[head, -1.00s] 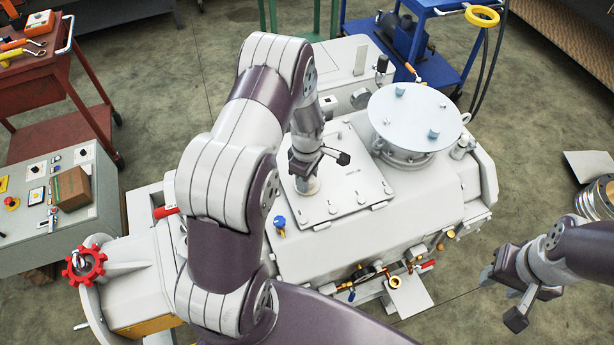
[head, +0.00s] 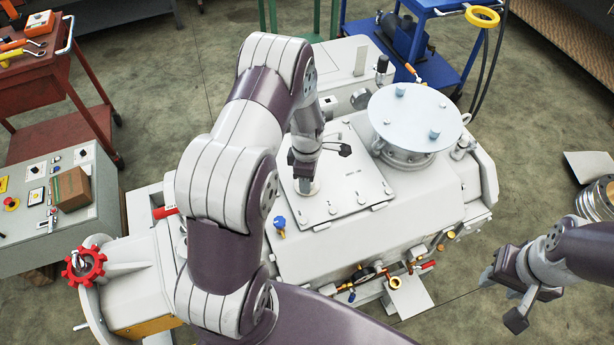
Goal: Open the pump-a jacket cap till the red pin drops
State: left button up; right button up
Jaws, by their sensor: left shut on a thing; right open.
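My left gripper (head: 308,170) points down over the flat plate (head: 346,200) on top of the white pump. It is shut on a small pale round cap (head: 307,187) at the plate's left side; my gripper partly hides the cap. I take this to be the jacket cap, but its label cannot be read. I cannot make out a red pin at the cap. My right gripper (head: 501,298) is open and empty, off the pump at the lower right, over the floor.
A blue-topped valve (head: 279,224) stands left of the plate. A large round lid (head: 415,118) is at the pump's right. A red handwheel (head: 83,266) is at the left. A control box (head: 75,223) and red cart (head: 60,125) stand further left.

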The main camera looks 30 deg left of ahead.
pick_arm(q)
jog(key=o, duration=1.1)
jog(key=shift+c, duration=0.2)
notch_tip(320, 180, up, 13)
jog(key=b, duration=0.2)
jog(key=shift+f, duration=0.15)
jog(key=s+d+r+m, duration=0.1)
jog(key=s+d+m, duration=0.3)
jog(key=m, duration=0.6)
jog(key=s+d+r+m+t, duration=0.1)
jog(key=s+d+m, duration=0.3)
jog(key=s+m, duration=0.5)
jog(key=m, duration=0.2)
jog(key=shift+s+r+m, duration=0.2)
jog(key=shift+m, duration=0.1)
